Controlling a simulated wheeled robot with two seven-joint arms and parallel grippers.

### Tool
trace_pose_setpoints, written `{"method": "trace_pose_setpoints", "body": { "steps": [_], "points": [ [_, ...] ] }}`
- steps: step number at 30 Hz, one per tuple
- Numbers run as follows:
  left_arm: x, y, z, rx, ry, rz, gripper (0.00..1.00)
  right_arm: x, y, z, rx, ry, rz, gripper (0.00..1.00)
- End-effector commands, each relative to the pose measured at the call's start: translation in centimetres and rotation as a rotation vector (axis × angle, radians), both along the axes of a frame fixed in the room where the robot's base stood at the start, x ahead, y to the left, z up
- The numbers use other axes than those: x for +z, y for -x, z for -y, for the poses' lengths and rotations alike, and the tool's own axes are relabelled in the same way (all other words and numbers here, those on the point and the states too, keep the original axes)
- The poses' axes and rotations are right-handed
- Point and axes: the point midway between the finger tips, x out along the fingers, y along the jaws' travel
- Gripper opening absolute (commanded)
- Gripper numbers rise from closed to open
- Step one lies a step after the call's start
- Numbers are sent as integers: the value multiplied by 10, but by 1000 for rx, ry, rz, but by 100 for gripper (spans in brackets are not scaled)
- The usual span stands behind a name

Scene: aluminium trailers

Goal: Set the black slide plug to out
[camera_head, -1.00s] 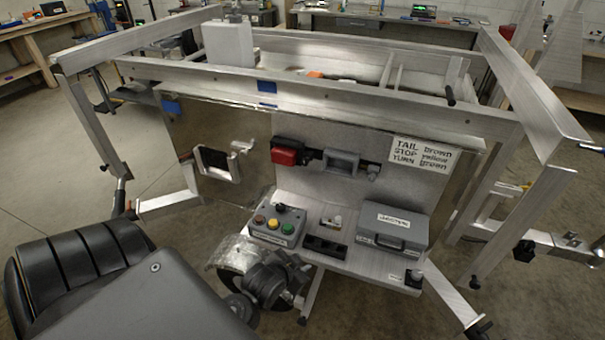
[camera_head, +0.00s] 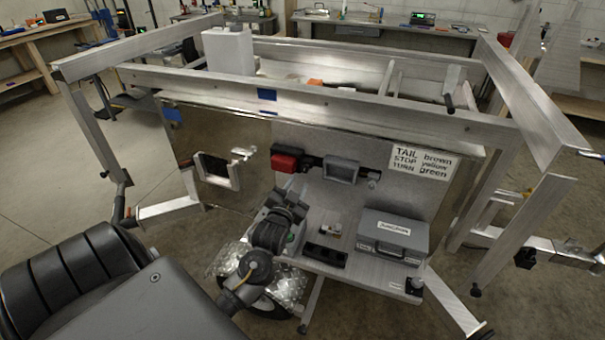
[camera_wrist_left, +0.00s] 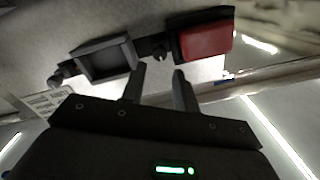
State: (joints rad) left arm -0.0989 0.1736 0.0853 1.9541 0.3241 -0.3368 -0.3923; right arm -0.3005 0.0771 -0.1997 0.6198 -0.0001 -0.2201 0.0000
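The black slide plug appears to be the dark connector (camera_head: 309,164) between the red lamp (camera_head: 285,162) and the grey rectangular housing (camera_head: 341,168) on the upright panel. In the left wrist view a dark connector (camera_wrist_left: 152,48) likewise sits between the grey housing (camera_wrist_left: 104,61) and the red lamp (camera_wrist_left: 205,42). My left gripper (camera_head: 288,196) is just below the red lamp in the head view. In the left wrist view its two fingers (camera_wrist_left: 158,82) are apart with nothing between them, and the connector is just beyond their tips. My right gripper is out of view.
A shelf below the panel holds a grey case (camera_head: 393,236), a black socket block (camera_head: 325,255) and a small black switch (camera_head: 414,282). The button box is mostly hidden behind my left arm. A metal loop handle (camera_head: 235,172) stands out at the left. Aluminium frame bars surround the panel.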

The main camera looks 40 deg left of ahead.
Motion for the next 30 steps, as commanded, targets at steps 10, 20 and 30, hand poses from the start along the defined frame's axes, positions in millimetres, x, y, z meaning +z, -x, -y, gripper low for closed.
{"method": "trace_pose_setpoints", "body": {
  "steps": [10,20,30],
  "points": [
    [0,-47,-19,-1,-1,-1,30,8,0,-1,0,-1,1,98],
    [0,-54,-21,0,0,-1,30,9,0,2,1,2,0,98],
    [0,-53,-21,0,0,-1,0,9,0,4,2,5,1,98]
  ]
}}
